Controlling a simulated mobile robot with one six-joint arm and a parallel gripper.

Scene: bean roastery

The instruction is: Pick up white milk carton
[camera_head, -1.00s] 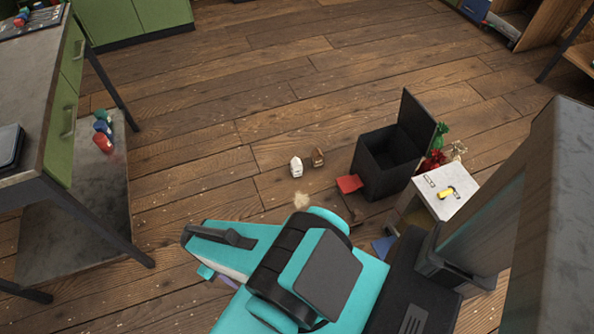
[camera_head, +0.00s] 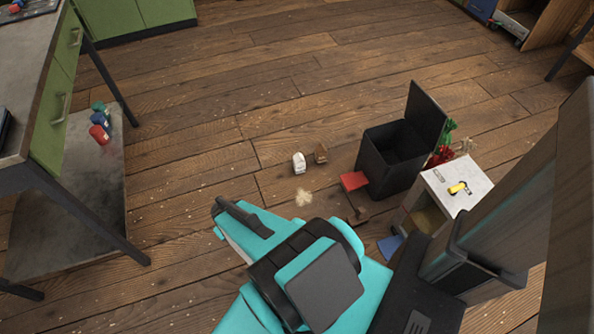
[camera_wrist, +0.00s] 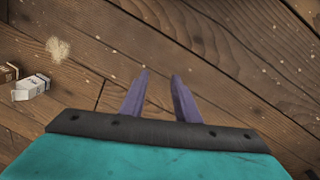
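The white milk carton (camera_head: 299,163) is small and stands or lies on the wooden floor near the middle of the head view. A brown carton (camera_head: 320,153) is close on its right. In the wrist view the white carton (camera_wrist: 31,87) shows at the left edge, with the brown carton (camera_wrist: 8,73) beside it. My gripper (camera_wrist: 160,75) shows two purple fingers, apart and with bare floor between them. It is empty, and the white carton is well to its left in the wrist view. In the head view my arm hides the fingers.
A black open bin (camera_head: 393,160) with a red pedal stands right of the cartons. A small white-topped cabinet (camera_head: 465,180) is beside it. A pale spill (camera_head: 304,197) lies on the floor before the cartons. A metal table (camera_head: 35,100) stands left. Floor between is clear.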

